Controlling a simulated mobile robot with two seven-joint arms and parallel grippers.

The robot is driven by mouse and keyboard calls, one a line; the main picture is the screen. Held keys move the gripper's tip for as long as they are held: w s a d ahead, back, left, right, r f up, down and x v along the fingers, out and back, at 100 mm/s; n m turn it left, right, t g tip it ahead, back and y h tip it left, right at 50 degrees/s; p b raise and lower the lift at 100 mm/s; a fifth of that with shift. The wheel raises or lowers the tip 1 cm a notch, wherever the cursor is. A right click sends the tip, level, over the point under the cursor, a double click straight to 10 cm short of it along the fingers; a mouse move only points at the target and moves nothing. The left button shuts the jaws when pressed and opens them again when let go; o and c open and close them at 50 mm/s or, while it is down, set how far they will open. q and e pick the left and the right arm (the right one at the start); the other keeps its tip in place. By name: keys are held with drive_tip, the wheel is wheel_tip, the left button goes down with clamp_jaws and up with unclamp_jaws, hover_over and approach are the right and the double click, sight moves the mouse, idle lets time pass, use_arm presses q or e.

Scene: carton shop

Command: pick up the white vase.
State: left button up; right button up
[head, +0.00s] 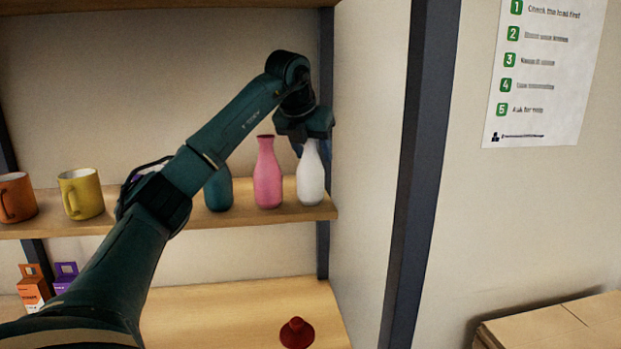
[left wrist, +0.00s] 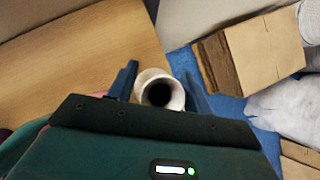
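The white vase (head: 311,178) stands upright at the right end of the upper shelf board. My left gripper (head: 311,150) is over it from above, with its fingers beside the vase's neck. In the left wrist view the vase's round mouth (left wrist: 160,90) shows between the two blue fingers of the left gripper (left wrist: 158,72). The fingers are apart, with a narrow gap seeming to show beside the rim, so the gripper looks open. My right gripper is in neither view.
A pink vase (head: 268,175) stands close left of the white one, then a teal vase (head: 219,192) partly behind my arm. Yellow (head: 81,194) and orange (head: 16,198) mugs stand further left. A shelf side panel (head: 365,150) is close on the right. A red object (head: 297,333) lies below.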

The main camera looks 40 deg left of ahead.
use_arm(q)
clamp_jaws()
idle(0.3)
drive_tip(key=shift+r, duration=0.1)
